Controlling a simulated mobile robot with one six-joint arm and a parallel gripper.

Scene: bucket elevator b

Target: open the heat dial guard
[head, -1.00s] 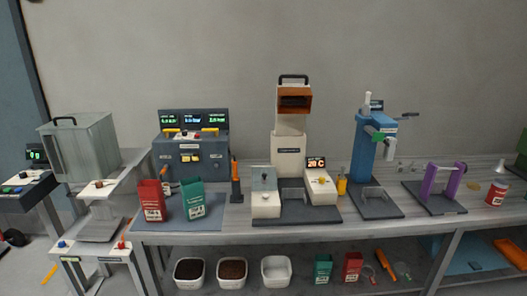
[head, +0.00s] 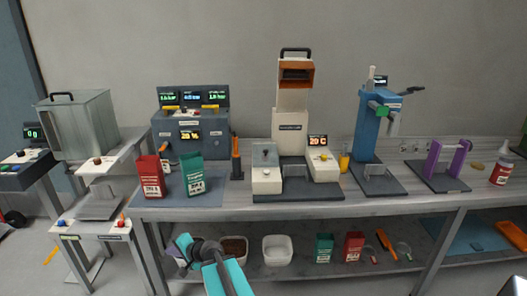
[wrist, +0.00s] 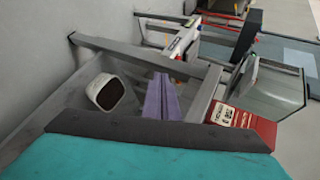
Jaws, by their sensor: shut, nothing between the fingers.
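The white heating machine (head: 290,120) stands upright at the middle of the bench, with a lit red temperature display (head: 317,141). A small grey, see-through cover (head: 264,152) sits over the white block at its left front; it looks closed, and I cannot tell for certain that it is the heat dial guard. My teal arm shows low in the head view, below the bench's front edge and left of the machine.
A blue press (head: 368,130) stands to the right. White bins (head: 277,249) sit on the lower shelf.

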